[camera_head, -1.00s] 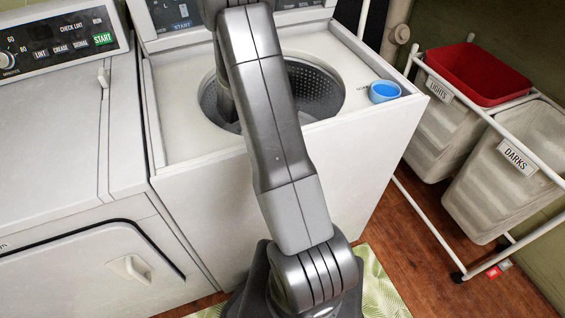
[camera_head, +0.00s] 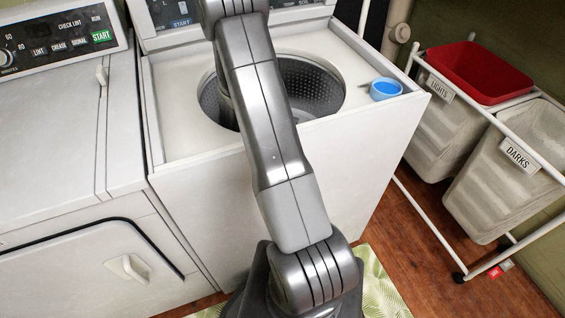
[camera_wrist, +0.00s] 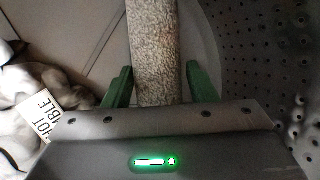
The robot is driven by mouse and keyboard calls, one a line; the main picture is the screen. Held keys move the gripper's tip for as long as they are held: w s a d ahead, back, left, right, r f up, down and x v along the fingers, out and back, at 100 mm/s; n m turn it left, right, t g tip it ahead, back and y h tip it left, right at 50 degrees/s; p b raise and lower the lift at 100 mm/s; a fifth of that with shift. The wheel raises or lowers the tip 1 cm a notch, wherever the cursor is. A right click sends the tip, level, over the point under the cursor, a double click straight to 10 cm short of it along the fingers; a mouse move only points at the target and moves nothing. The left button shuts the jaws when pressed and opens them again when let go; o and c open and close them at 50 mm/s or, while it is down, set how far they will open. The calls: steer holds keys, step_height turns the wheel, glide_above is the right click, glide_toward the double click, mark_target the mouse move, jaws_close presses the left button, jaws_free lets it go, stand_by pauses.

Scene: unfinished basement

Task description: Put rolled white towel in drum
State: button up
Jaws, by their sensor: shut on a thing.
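The rolled white towel (camera_wrist: 153,50) is a pale, nubbly roll in the wrist view, reaching from the top edge down between the green fingers. My gripper (camera_wrist: 160,84) is shut on it. The drum (camera_head: 318,92) is the perforated metal tub in the open top of the white washer in the head view. Its perforated wall also shows along the right of the wrist view (camera_wrist: 255,60). My arm covers the left part of the drum opening in the head view and hides the gripper and towel there. Whether the towel touches the drum cannot be told.
A blue cup (camera_head: 385,89) stands on the washer's top (camera_head: 185,125), right of the opening. A dryer (camera_head: 50,140) stands to the left. A hamper with bins labelled lights (camera_head: 432,120) and darks (camera_head: 500,180) stands right. Crumpled pale material with a printed label (camera_wrist: 50,115) shows at wrist-view left.

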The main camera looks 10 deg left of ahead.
steer(key=o, duration=1)
steer(key=shift+r, duration=0.15)
steer(key=shift+r+p, duration=0.3)
steer(key=shift+p, duration=0.05)
steer(key=p+v, duration=0.1)
steer(key=v, duration=1.1)
steer(key=shift+r, duration=0.2)
steer(key=shift+f, duration=0.15)
steer(key=b+x, duration=0.1)
steer(key=x, duration=1.1)
steer(key=shift+f, duration=0.2)
steer(key=shift+f+b, duration=0.35)
steer(key=shift+b, duration=0.05)
steer(key=shift+r, duration=0.35)
